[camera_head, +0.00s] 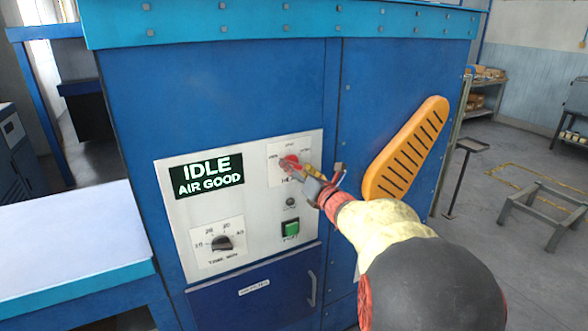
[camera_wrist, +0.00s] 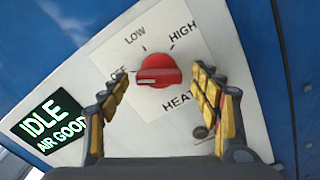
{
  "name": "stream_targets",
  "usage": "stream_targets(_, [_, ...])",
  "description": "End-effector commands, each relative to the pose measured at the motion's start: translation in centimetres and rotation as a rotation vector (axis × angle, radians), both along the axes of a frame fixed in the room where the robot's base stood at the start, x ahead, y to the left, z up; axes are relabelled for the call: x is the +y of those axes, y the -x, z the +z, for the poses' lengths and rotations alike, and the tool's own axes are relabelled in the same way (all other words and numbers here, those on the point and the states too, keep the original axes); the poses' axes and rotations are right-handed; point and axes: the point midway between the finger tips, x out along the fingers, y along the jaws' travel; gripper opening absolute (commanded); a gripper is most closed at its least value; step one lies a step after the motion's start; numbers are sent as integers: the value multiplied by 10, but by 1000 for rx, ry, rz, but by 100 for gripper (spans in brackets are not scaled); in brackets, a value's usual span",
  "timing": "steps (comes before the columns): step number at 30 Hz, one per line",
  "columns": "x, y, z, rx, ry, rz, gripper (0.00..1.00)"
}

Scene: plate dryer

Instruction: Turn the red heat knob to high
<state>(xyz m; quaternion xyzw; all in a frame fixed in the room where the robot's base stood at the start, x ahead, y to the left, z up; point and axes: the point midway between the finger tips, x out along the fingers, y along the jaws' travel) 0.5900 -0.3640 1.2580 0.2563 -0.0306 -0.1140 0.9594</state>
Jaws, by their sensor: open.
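The red heat knob (camera_wrist: 158,71) sits on the white control panel, with labels OFF at its left, LOW above and HIGH at its upper right. OFF is partly hidden by a finger. Its white mark lies on the left side, toward OFF. In the head view the knob (camera_head: 289,162) is partly covered by my gripper (camera_head: 314,172). In the wrist view my gripper (camera_wrist: 160,84) is open, with one yellow finger on each side of the knob. Gaps show between the fingers and the knob. I cannot tell how far the fingertips are from the panel.
The panel holds a display (camera_head: 206,175) reading IDLE, AIR GOOD, a black time dial (camera_head: 222,243) and a green button (camera_head: 290,229). An orange slotted guard (camera_head: 405,150) stands out to the right. A white-topped table (camera_head: 70,245) is at the left.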

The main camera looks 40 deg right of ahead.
Motion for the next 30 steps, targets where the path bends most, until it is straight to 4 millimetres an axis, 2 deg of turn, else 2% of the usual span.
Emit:
stream_targets(5, [-2,-13,0,1,0,0,64])
stream_targets(14, [-3,-15,0,0,-1,-1,63])
stream_targets(30, [-3,-14,0,0,-1,-1,32])
